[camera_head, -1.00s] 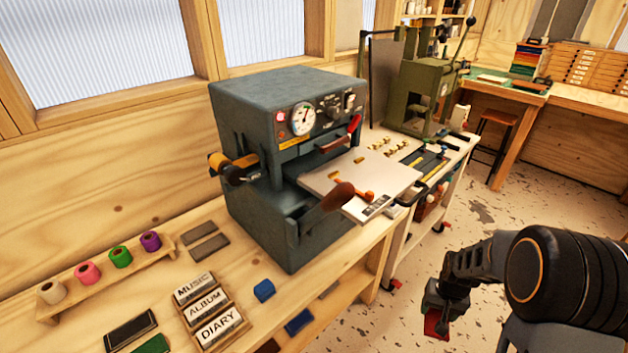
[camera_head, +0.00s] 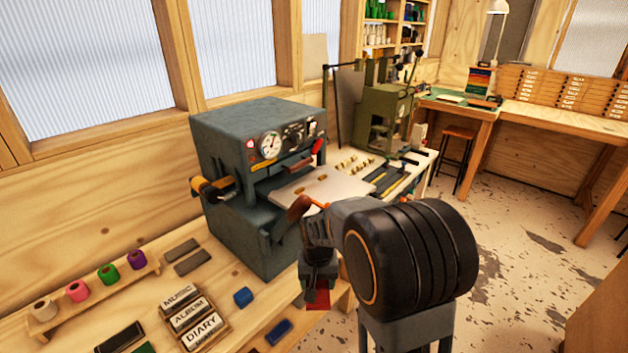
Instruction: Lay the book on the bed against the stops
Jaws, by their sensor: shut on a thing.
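The press bed (camera_head: 335,188) is a pale flat plate sticking out from the front of the grey foil press (camera_head: 245,150). Its near part is hidden behind my arm and a brown-handled lever (camera_head: 298,208).
Foil rolls (camera_head: 108,273) stand in a row on a wooden rack at left. Title blocks (camera_head: 188,315) and a blue block (camera_head: 243,297) lie on the bench. A green press (camera_head: 385,115) and a trolley top with tools stand beyond the bed. Floor at right is open.

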